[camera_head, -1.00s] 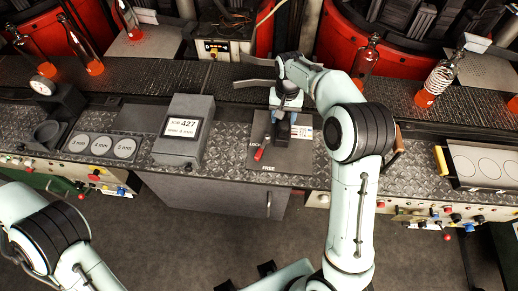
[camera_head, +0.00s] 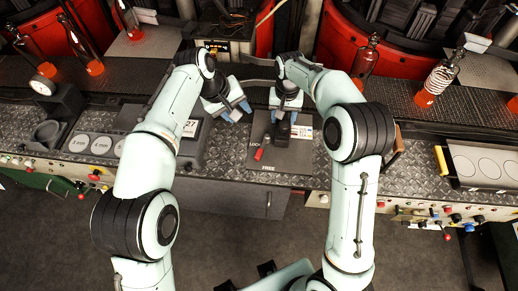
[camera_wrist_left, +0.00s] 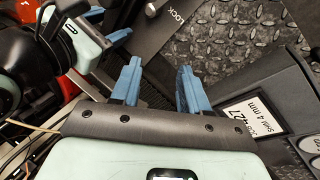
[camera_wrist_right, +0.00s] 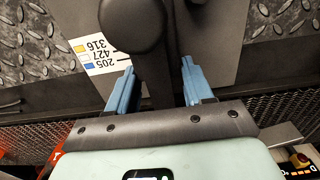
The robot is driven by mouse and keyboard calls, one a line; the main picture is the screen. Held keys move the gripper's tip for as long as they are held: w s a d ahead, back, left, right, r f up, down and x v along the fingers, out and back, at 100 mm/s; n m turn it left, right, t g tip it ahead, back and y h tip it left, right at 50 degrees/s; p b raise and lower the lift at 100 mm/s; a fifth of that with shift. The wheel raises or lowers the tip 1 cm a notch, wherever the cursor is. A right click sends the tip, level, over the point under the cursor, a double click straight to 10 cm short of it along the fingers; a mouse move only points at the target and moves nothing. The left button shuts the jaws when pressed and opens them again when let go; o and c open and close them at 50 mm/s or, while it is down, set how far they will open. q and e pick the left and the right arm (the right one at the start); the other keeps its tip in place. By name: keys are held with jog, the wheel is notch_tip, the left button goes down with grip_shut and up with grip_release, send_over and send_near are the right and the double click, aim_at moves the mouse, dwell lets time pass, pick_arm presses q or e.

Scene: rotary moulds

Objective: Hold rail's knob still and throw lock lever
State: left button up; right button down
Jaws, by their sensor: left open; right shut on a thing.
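The rail's black knob (camera_wrist_right: 132,25) stands on a grey plate (camera_head: 290,160) marked LOCK and FREE on the bench. In the right wrist view, the blue fingers of my right gripper (camera_wrist_right: 160,88) are on both sides of the dark post below the knob's round head, shut on it. The red-handled lock lever (camera_head: 259,154) lies on the plate, left of and nearer than the knob, its handle pointing toward the front. My left gripper (camera_head: 237,112) is open and empty above the bench, up and left of the lever. The left wrist view shows its parted fingers (camera_wrist_left: 158,88).
A grey display box reading 427 (camera_wrist_left: 250,112) is close beside my left gripper. A dark conveyor (camera_head: 420,100) with bottles (camera_head: 441,76) runs behind. Coloured buttons line the bench front. The bench right of the plate is partly covered by my right arm.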

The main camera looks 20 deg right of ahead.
aim_at(259, 153)
pick_arm(q)
jog(key=s+d+r+m+y, duration=0.1)
jog(key=s+d+m+y, duration=0.25)
jog(key=s+m, duration=0.5)
jog(key=shift+g+y, duration=0.4)
jog(key=shift+y, duration=0.15)
jog(key=f, duration=1.1)
jog(key=shift+w+a+f, duration=0.3)
jog(key=shift+a+f, duration=0.05)
jog(key=shift+a, duration=0.05)
grip_shut()
